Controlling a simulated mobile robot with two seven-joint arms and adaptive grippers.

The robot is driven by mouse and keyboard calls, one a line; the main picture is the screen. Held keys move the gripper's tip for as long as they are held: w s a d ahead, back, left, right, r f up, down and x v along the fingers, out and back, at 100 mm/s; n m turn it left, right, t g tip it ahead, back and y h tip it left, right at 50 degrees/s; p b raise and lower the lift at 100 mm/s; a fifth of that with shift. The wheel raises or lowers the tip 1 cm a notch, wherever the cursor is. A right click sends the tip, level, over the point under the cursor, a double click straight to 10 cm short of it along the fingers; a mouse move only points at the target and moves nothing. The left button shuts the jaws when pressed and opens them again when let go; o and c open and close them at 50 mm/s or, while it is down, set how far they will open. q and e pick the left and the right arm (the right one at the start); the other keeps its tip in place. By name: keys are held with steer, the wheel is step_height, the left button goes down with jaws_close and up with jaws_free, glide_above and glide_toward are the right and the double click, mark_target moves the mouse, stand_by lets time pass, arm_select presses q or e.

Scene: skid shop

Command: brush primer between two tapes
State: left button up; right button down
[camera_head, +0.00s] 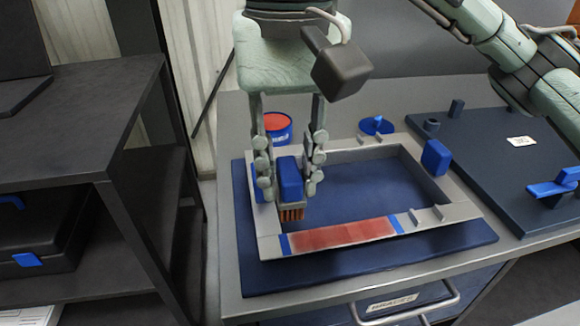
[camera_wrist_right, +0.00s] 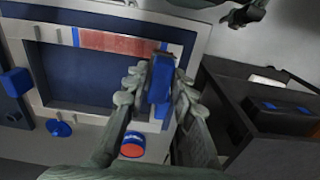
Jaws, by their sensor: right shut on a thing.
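My right gripper (camera_head: 290,180) is shut on a brush (camera_head: 290,179) by its blue handle. The brush hangs upright, brown bristles (camera_head: 292,213) down, over the left end of a grey rectangular frame (camera_head: 435,187). Whether the bristles touch anything is unclear. Red primer (camera_head: 340,236) covers the frame's near bar between the left blue tape (camera_head: 285,245) and right blue tape (camera_head: 396,224). A blue can (camera_head: 277,126) with a red top stands behind the gripper. The right wrist view shows the brush handle (camera_wrist_right: 160,80) between the fingers. Part of my left arm (camera_wrist_right: 245,14) shows there, its jaws unclear.
The frame lies on a dark blue mat (camera_head: 450,240) on a grey bench (camera_head: 232,290). A dark panel (camera_head: 500,160) with blue clamps lies at right. A dark shelf unit (camera_head: 90,120) stands left, across a gap.

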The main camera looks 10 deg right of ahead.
arm_select(q)
steer(key=shift+s+a+f, duration=0.1)
steer(key=shift+s+f, duration=0.15)
steer(key=shift+f, duration=0.25)
steer(key=shift+s+f, duration=0.25)
steer(key=shift+f, duration=0.2)
arm_select(e)
steer(key=shift+r, duration=0.45)
